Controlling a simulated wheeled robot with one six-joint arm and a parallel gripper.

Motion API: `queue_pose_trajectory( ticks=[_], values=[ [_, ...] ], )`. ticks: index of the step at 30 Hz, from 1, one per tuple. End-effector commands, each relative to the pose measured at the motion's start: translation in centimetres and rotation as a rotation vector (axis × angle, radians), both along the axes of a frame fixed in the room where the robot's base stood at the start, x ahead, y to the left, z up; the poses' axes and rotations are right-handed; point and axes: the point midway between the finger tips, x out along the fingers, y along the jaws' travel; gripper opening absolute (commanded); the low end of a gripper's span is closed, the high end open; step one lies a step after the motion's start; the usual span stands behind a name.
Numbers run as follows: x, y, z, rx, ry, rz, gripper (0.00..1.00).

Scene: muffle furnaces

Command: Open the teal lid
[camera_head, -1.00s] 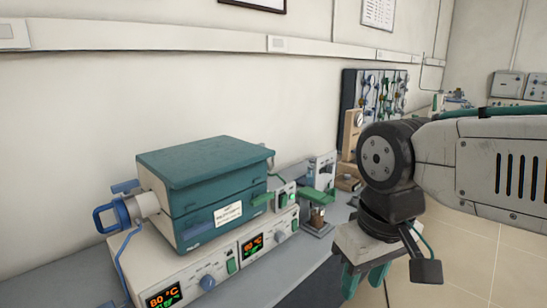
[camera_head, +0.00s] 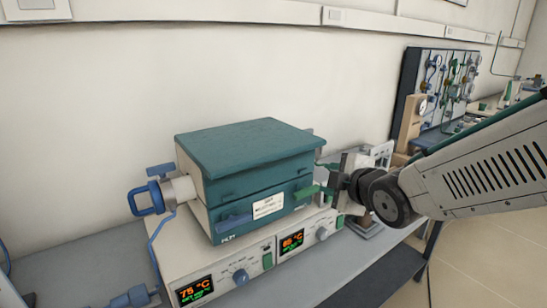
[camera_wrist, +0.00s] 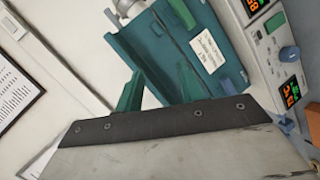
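The teal lid (camera_head: 245,147) is the flat top of a teal and cream box furnace (camera_head: 265,207), and it sits closed. A green handle (camera_head: 309,191) sticks out at the box's front right, and a blue one (camera_head: 234,222) at the front left. My gripper (camera_head: 328,178) is beside the right end of the box, its fingers partly hidden in the head view. In the wrist view, the two green fingers of my gripper (camera_wrist: 158,92) are apart with nothing held between them. The teal lid's edge (camera_wrist: 135,50) lies just beyond them; I cannot tell whether they touch.
The box stands on a cream control unit (camera_head: 215,263) with lit displays and knobs.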

Motion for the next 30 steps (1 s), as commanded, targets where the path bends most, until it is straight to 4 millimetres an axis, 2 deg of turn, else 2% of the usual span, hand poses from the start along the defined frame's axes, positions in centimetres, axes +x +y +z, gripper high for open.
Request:
queue_pose_trajectory(
  ticks=[1, 3, 6, 9, 14, 24, 30],
  values=[
    [0.7, 1.8, -0.1, -0.036, -0.081, 0.073, 0.38],
    [1.2, 4.0, 0.4, -0.079, -0.206, 0.162, 0.38],
    [1.3, 6.4, 1.0, -0.121, -0.35, 0.248, 0.38],
    [1.2, 7.7, 1.4, -0.143, -0.441, 0.295, 0.38],
    [1.7, 8.9, 1.8, -0.153, -0.498, 0.321, 0.38],
    [6.0, 11.8, 1.8, -0.153, -0.498, 0.319, 0.38],
    [7.4, 12.7, 1.8, -0.153, -0.497, 0.319, 0.38]
  ],
)
